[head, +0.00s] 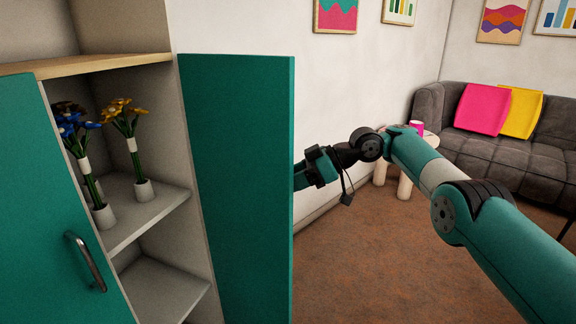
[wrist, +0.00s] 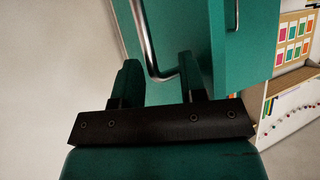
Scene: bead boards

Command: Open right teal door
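The right teal door (head: 240,185) stands swung wide open from the cabinet in the head view, nearly edge-on at its free side. Its outer face and handle are hidden there. In the wrist view a metal bar handle (wrist: 146,40) on teal panelling reaches between the fingers of my gripper (wrist: 158,66). The fingers are apart, with visible space around the bar. I cannot tell whether the right finger touches it. In the head view my gripper is mostly hidden behind the door's free edge.
The left teal door (head: 60,215) is closed, with a bar handle (head: 85,262). Open shelves (head: 150,215) hold flowers in pale vases (head: 142,190). A grey sofa (head: 520,160) and a small table (head: 404,188) stand right. Brown floor (head: 370,270) in front is clear.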

